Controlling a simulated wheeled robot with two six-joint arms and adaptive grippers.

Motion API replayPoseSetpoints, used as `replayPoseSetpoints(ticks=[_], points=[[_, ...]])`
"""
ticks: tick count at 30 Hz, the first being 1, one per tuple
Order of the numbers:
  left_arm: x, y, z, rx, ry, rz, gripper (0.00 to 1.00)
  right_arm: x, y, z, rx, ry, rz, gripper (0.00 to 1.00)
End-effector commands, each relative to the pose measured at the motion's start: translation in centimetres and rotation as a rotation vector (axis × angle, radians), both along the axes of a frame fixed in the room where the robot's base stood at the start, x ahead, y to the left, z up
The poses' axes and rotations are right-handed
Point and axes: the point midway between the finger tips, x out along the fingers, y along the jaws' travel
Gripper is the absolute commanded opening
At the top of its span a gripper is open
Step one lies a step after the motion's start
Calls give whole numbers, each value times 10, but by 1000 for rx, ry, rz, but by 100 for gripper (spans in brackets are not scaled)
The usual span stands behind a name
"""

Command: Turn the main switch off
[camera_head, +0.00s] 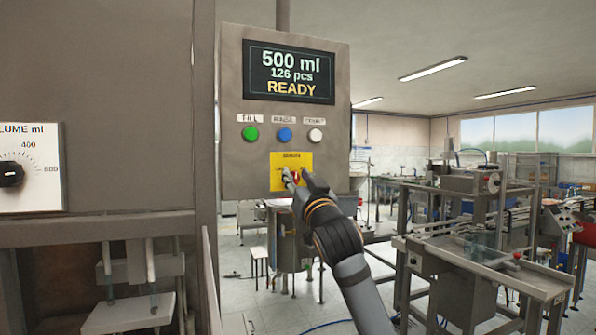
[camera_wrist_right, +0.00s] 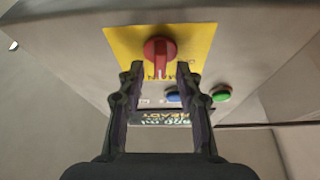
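The main switch is a red rotary knob (camera_wrist_right: 160,52) on a yellow plate (camera_head: 291,158) low on the grey control box. In the right wrist view its handle ridge lies along the picture's vertical. My right gripper (camera_head: 291,177) is in front of the knob and hides most of it in the head view. In the right wrist view its two fingers (camera_wrist_right: 160,70) are spread apart, one on either side of the knob's handle end, with nothing gripped. I cannot tell whether they touch it. My left gripper is not in view.
The control box has a display (camera_head: 290,75) reading 500 ml, 126 pcs, READY. Below it are green (camera_head: 250,134), blue (camera_head: 284,135) and white (camera_head: 316,136) buttons. A volume dial (camera_head: 12,173) is at the left. Machine benches (camera_head: 480,262) stand at the right.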

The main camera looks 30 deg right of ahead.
Motion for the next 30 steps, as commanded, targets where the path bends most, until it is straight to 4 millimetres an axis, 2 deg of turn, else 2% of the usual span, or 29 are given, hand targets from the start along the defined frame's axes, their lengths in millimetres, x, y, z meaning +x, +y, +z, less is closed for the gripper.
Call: replayPoseSetpoints(ticks=[6, 14, 23, 30], points=[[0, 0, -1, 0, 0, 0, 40, 0, 0, 0, 0, 0, 0, 34], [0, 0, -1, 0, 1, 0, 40, 0, 0, 0, 0, 0, 0, 0], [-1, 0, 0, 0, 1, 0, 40, 0, 0, 0, -10, 2, 0, 0], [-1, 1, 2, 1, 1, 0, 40, 0, 0, 0, -98, 24, -2, 0]])
